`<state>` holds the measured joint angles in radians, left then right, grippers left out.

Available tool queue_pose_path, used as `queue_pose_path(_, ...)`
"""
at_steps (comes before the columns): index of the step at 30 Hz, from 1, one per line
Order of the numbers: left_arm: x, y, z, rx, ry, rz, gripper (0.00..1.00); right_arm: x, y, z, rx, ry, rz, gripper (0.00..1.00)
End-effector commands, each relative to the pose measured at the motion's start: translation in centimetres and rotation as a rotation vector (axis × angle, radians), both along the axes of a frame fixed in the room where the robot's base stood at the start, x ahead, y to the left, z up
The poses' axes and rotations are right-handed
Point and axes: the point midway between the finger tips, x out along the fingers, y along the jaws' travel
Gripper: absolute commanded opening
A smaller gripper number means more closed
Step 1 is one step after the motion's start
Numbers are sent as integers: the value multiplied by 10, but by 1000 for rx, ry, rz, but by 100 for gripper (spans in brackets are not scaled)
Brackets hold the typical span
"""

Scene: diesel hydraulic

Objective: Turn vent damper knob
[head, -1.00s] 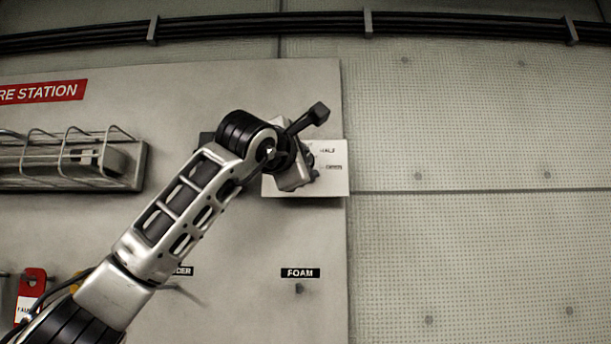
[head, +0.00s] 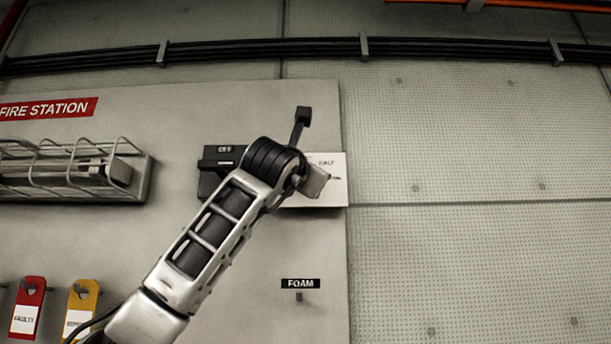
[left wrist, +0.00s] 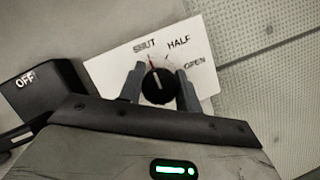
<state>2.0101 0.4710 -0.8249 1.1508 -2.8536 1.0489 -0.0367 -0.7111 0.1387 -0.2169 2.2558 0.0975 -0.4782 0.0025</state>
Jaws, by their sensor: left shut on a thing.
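The vent damper knob (left wrist: 157,86) is round and black with a pale pointer line. It sits on a white plate (left wrist: 107,69) lettered SHUT, HALF and OPEN. My left gripper (left wrist: 160,90) has one finger on each side of the knob and is shut on it. The pointer line looks aimed up toward the SHUT side, near a small red mark; its exact setting is hard to read. In the head view the plate (head: 333,165) shows at the wall panel's right edge, while my arm hides the knob and fingertips. My right gripper is not in view.
A black box marked OFF (head: 208,176) sits just left of the plate, close to my wrist. A caged lamp (head: 75,170) is further left. Red (head: 28,305) and yellow (head: 82,305) tags hang lower left. The wall to the right is clear.

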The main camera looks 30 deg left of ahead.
Motion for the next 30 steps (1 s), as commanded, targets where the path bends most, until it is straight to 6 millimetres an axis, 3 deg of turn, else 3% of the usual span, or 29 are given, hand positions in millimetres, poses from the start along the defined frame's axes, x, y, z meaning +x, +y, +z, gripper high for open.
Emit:
queue_pose_path(14, 2, -1, -4, -14, 4, 0, 11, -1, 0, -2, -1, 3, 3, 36)
queue_pose_path(15, 2, -1, -4, -14, 4, 0, 42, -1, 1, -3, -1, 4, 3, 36)
queue_pose_path(17, 2, -1, -3, -13, 3, -1, 56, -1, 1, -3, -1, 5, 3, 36)
queue_pose_path(26, 0, -1, -2, -11, -1, 0, 56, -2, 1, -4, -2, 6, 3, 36)
queue_pose_path(30, -12, -3, -7, -11, -5, 0, 56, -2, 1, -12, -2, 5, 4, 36)
